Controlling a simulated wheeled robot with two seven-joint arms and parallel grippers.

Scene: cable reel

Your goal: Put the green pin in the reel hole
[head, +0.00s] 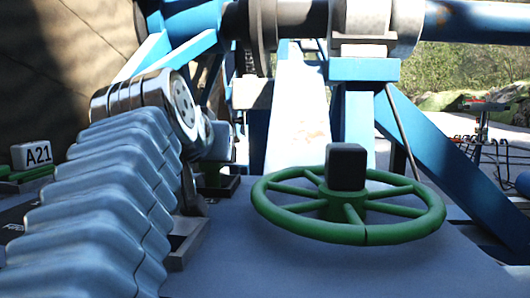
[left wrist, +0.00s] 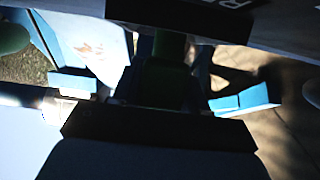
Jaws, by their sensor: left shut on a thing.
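My left arm comes in from the left in the head view, and its gripper (head: 216,165) is partly hidden behind its own metal wrist. In the left wrist view, the dark jaws of my left gripper (left wrist: 166,88) are shut on the green pin (left wrist: 165,75), a dark green shape in shadow between them. The reel's grey shaft parts (head: 375,22) and blue frame (head: 362,120) stand at the back. I cannot make out the reel hole. My right gripper is not in view.
A green handwheel (head: 405,232) with a black knob (head: 346,167) stands right of my left gripper on the grey-blue surface (head: 300,275). A small grey tray (head: 188,243) lies under my left wrist. An A21 label (head: 37,153) is at far left.

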